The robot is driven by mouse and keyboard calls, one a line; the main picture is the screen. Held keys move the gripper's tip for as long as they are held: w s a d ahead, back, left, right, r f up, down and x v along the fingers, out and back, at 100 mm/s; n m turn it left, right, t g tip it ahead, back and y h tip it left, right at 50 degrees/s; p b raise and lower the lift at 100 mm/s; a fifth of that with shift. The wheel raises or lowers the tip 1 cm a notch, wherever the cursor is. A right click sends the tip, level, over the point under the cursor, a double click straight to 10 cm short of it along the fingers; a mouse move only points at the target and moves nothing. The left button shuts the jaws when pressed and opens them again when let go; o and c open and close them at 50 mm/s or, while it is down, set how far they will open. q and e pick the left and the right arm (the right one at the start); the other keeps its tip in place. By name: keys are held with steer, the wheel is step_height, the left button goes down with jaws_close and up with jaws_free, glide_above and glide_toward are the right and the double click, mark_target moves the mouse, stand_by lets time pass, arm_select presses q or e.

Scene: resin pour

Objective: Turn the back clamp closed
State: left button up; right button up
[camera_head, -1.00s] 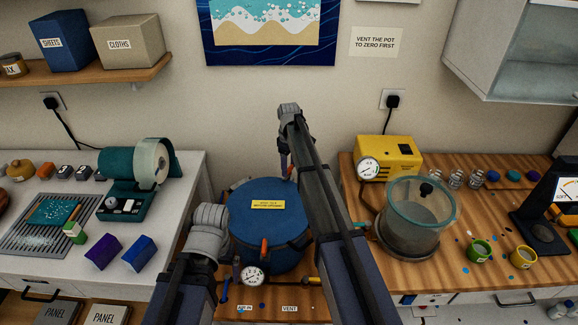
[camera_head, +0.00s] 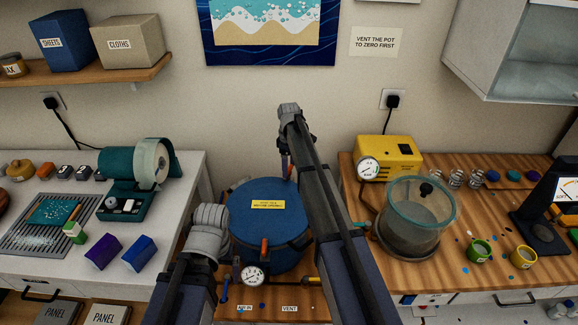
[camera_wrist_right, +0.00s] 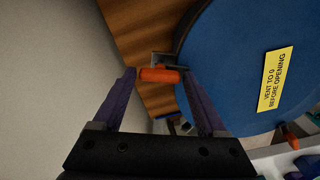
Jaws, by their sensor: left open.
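The blue pressure pot (camera_head: 262,225) stands between the two benches, its lid on and a yellow label (camera_head: 268,204) on top. The orange back clamp handle (camera_head: 290,173) is at its far rim. In the right wrist view this handle (camera_wrist_right: 158,75) lies crosswise between the fingertips of my right gripper (camera_wrist_right: 158,78). The fingers are apart, with a gap on the left side. In the head view my right gripper (camera_head: 284,164) points down at the back clamp, partly hidden by its arm. My left gripper (camera_head: 237,268) is low at the pot's front left, mostly hidden.
Another orange clamp (camera_head: 264,247) is at the pot's front, above a pressure gauge (camera_head: 252,276). A yellow pump (camera_head: 389,158) and a glass chamber (camera_head: 418,215) stand on the right bench. The wall is close behind the pot.

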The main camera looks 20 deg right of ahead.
mark_target(289, 168)
steer(key=shift+o, duration=1.4)
steer(key=shift+r, duration=0.15)
step_height(289, 168, up, 8)
steer(key=p, duration=0.8)
steer(key=shift+f, duration=0.2)
steer(key=shift+f, duration=0.2)
step_height(289, 168, down, 8)
steer(key=b, duration=0.8)
steer(key=shift+r, duration=0.15)
steer(key=shift+r, duration=0.2)
